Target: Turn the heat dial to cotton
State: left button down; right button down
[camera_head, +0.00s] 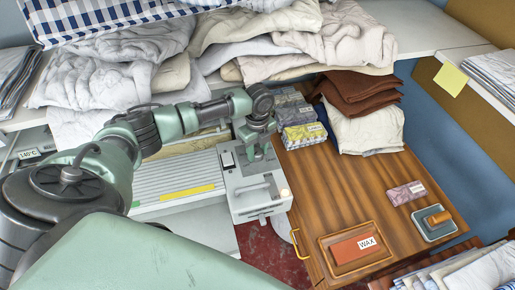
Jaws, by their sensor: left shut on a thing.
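The ironer's control box (237,203), light grey, stands at the right end of the ironer, left of the wooden cabinet top. A switch (227,158) is on its upper left, and a pale bar handle (253,190) is on its front part. My left gripper (257,155) reaches down onto the box's upper right part, its fingers shut on what appears to be the heat dial. The gripper covers the dial, so its pointer and the cotton mark cannot be read. My right gripper is not in view.
Heaped white and beige linen (110,75) lies behind the ironer. The wooden cabinet top (330,190) on the right holds labelled packets (300,125), a folded brown cloth (362,88), an orange WAX block (358,247) in a tray, and a small grey dish (434,223).

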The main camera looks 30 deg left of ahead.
pick_arm(q)
jog(key=shift+m, duration=0.5)
jog(key=c, duration=0.9)
grip_release()
